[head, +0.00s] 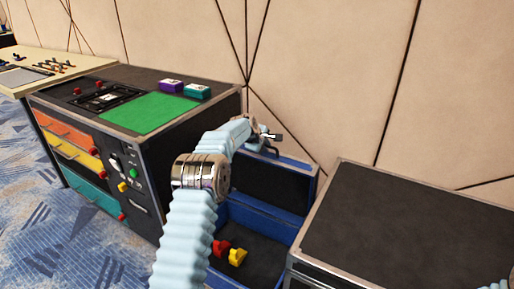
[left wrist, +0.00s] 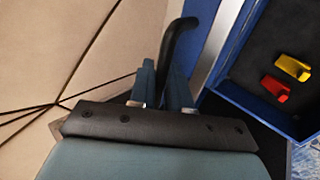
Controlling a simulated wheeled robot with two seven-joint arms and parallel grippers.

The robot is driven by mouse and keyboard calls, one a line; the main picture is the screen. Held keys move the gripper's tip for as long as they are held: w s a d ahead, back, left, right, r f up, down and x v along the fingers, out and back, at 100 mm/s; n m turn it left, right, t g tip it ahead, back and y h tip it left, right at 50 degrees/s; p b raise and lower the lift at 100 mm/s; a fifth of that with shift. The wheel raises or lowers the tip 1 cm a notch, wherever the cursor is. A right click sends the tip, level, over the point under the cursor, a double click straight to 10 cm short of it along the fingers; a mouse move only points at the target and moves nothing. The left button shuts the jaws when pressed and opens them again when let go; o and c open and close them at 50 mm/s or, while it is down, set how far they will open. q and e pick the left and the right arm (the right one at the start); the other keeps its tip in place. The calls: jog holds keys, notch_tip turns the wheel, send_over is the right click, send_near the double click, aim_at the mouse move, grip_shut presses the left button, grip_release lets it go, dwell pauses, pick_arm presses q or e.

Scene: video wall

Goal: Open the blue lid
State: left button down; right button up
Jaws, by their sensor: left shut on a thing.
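The blue lid (head: 271,190) stands raised, roughly upright, at the back of a blue box (head: 262,222). Its dark inner face is toward me. My left gripper (head: 270,138) is at the lid's top edge, partly hidden by my own arm. In the left wrist view my left gripper's fingers (left wrist: 162,92) are shut on the lid's black bent handle (left wrist: 178,45). The open box (left wrist: 262,100) shows beside them, with a red piece (left wrist: 275,88) and a yellow piece (left wrist: 293,67) on its dark floor. My right gripper is not in view.
A cabinet (head: 150,125) with coloured drawers and a green top mat stands left of the box. A dark-topped cabinet (head: 405,215) stands close on the right. A panelled wall (head: 340,75) is behind. Patterned carpet (head: 65,235) lies open at front left.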

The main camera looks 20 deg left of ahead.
pick_arm(q)
jog(key=shift+w+f+g, duration=0.15)
jog(key=shift+w+g, duration=0.15)
jog(key=shift+w, duration=0.4)
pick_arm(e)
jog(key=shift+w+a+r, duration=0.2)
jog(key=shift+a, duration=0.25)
pick_arm(q)
jog(key=c, duration=1.2)
grip_release()
jog(key=shift+c, duration=0.2)
jog(key=shift+s+r, duration=0.2)
jog(key=shift+r, duration=0.1)
jog(key=b+v, duration=0.2)
jog(key=v, duration=1.1)
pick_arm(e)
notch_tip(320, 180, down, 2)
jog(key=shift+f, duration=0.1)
